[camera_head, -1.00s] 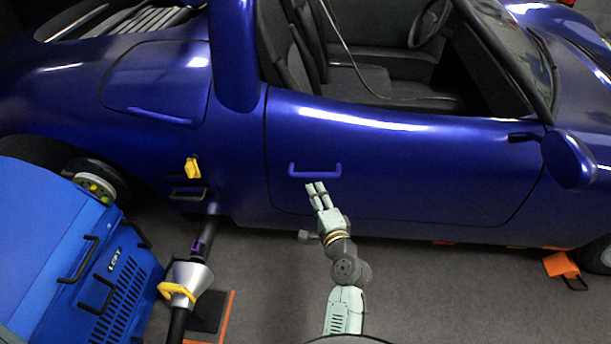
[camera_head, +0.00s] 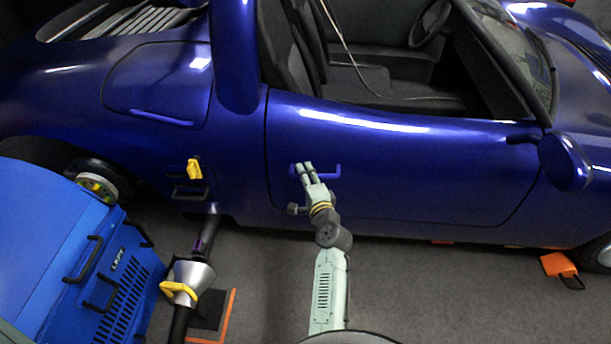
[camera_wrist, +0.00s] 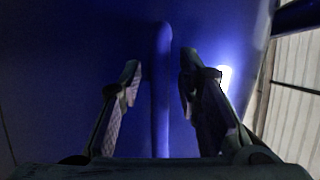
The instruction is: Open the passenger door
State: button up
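The blue passenger door (camera_head: 420,185) is closed in its frame on the near side of the blue car. Its blue bar handle (camera_head: 328,171) sits near the door's rear edge, level in the head view. My gripper (camera_head: 304,168) is at the left part of this handle, and its fingers hide some of the bar. In the wrist view, my gripper (camera_wrist: 160,76) is open, with one finger on each side of the handle (camera_wrist: 161,105). Gaps show between the bar and both fingers. The door surface (camera_wrist: 60,70) fills most of the background there.
A blue machine (camera_head: 55,250) and a grey hub unit with a yellow handle (camera_head: 190,284) stand at the lower left, by the rear wheel. The side mirror (camera_head: 565,160) juts out at the right. Grey floor (camera_head: 430,295) in front of the door is mostly clear.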

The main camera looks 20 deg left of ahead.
grip_shut()
dwell(0.6)
